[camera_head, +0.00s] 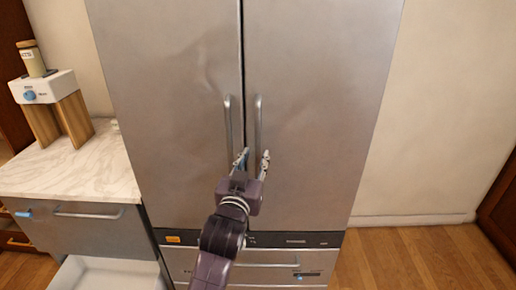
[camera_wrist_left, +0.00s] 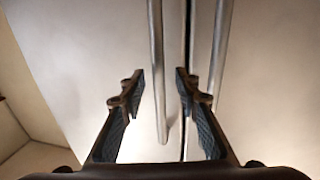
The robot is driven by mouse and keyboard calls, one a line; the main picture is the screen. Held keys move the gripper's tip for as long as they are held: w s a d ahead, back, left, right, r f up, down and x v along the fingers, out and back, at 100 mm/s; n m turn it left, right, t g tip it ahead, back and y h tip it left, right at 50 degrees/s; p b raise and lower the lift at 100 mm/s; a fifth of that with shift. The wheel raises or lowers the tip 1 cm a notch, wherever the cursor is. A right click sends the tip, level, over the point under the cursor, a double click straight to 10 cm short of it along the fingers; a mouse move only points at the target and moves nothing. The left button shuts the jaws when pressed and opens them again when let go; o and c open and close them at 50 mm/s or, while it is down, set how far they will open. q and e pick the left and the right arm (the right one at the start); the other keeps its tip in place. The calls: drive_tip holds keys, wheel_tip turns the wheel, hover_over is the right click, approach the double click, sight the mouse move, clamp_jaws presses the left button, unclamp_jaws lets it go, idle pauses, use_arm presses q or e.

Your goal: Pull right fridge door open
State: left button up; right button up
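The right fridge door (camera_head: 310,100) is a tall steel panel with a vertical bar handle (camera_head: 258,118) near the centre seam. It appears shut. The left door (camera_head: 170,90) has a matching handle (camera_head: 228,120). My left gripper (camera_head: 253,160) is in front of the doors at the handles, with its fingers apart. In the left wrist view, the open fingers (camera_wrist_left: 158,90) have one handle (camera_wrist_left: 157,65) in the gap between them, seemingly the right door's. The other handle (camera_wrist_left: 219,50) lies beyond the right-hand finger. No grip on a handle shows. My right gripper is not in view.
A marble counter (camera_head: 70,165) with an appliance (camera_head: 45,88) stands left of the fridge, above a drawer front (camera_head: 80,230). Lower fridge drawers (camera_head: 240,262) are below the doors. Wooden floor (camera_head: 420,255) to the right of the fridge is clear.

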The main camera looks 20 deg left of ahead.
sight(257, 153)
use_arm(q)
drive_tip(key=w, duration=0.3)
drive_tip(key=shift+p, duration=0.3)
drive_tip(key=shift+w+a, duration=0.1)
drive_tip(key=shift+w, duration=0.2)
drive_tip(key=shift+c, duration=0.2)
clamp_jaws()
